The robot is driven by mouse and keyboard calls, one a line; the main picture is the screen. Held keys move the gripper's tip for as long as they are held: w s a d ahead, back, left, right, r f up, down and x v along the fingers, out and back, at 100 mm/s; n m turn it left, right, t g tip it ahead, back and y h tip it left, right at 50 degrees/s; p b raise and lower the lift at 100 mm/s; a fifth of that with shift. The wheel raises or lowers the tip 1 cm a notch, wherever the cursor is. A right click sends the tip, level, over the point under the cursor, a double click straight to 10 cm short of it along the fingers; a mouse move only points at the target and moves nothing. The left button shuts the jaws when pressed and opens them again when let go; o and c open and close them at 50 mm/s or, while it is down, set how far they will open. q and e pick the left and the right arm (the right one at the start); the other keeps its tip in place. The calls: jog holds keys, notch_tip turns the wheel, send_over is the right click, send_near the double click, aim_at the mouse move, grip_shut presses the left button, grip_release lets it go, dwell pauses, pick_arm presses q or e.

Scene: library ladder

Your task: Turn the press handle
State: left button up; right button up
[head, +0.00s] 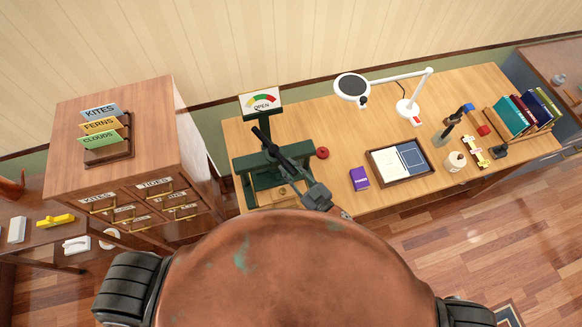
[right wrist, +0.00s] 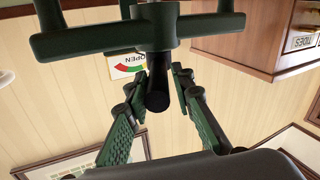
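The green press (head: 262,178) stands at the left end of the long desk. Its dark handle (head: 263,138) slants up and to the left above the press. In the right wrist view a green crossbar with rounded ends crosses the top, and the handle's black end (right wrist: 158,98) points toward my palm. My right gripper (head: 291,170) is at the press; in its wrist view the fingers (right wrist: 160,115) are open, with the black end between them and gaps on both sides. A dial sign (head: 261,103) reading OPEN stands behind the press. My left gripper is not in view.
A red knob-like object (head: 322,153), a purple box (head: 359,178) and a framed tray (head: 399,163) lie right of the press. A white lamp (head: 406,104), a mug (head: 455,161) and books (head: 515,113) are farther right. A wooden cabinet (head: 125,135) stands left.

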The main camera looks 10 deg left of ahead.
jog(key=o, duration=0.3)
jog(key=shift+d, duration=0.2)
jog(key=v, duration=1.1)
jog(key=shift+s+d, duration=0.2)
jog(key=shift+s, duration=0.2)
jog(key=shift+w, duration=0.1)
dwell(0.5)
